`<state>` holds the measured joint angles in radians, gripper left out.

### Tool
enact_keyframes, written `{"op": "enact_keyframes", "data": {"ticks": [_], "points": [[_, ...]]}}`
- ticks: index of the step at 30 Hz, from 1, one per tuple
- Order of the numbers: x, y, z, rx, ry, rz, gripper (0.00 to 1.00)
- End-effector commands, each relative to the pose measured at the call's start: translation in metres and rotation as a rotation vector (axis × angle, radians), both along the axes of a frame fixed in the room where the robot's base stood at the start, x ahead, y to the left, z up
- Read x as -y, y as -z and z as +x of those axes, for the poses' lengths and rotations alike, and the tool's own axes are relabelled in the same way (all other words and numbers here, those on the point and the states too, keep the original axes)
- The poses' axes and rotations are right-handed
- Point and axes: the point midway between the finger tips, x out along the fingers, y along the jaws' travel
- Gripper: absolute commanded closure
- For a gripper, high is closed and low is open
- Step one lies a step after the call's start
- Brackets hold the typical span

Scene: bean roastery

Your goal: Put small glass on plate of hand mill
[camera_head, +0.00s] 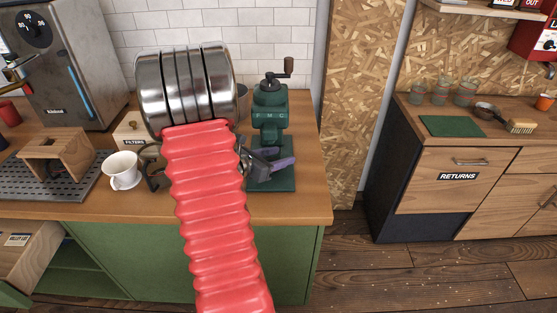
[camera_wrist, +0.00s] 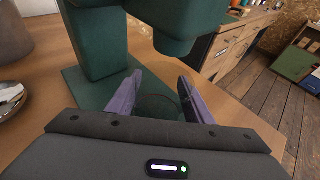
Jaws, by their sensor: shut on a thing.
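The green hand mill (camera_head: 269,110) stands near the right end of the wooden counter, with its flat green plate (camera_head: 283,184) at its foot. My gripper (camera_head: 277,161) is low over that plate, in front of the mill column. In the wrist view its purple fingers (camera_wrist: 157,103) are either side of a faint clear round outline, the small glass (camera_wrist: 158,97), and are shut on it. The plate (camera_wrist: 88,88) and mill column (camera_wrist: 98,45) show just beyond the fingers. I cannot tell whether the glass touches the plate. The glass is not discernible in the head view.
The mill's overhanging body (camera_wrist: 178,22) is close above the fingers in the wrist view. Several glasses (camera_head: 441,92) stand on the separate right counter.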

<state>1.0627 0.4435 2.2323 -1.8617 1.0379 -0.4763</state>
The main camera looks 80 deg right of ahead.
Motion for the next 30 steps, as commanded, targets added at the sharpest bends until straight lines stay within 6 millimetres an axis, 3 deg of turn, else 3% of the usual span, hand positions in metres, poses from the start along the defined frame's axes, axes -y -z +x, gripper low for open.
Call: {"op": "enact_keyframes", "data": {"ticks": [3, 15, 16, 23, 30], "points": [[0.0000, 0.0086, -0.0003, -0.001, 0.001, -0.001, 0.83], [0.0000, 0.0118, -0.0004, 0.000, 0.001, -0.001, 0.83], [0.0000, 0.0115, -0.0004, 0.000, 0.001, -0.001, 0.51], [-0.0001, 0.0113, -0.0003, 0.001, 0.001, 0.000, 0.35], [-0.0002, 0.0111, -0.0003, 0.001, 0.000, -0.001, 0.35]]}}
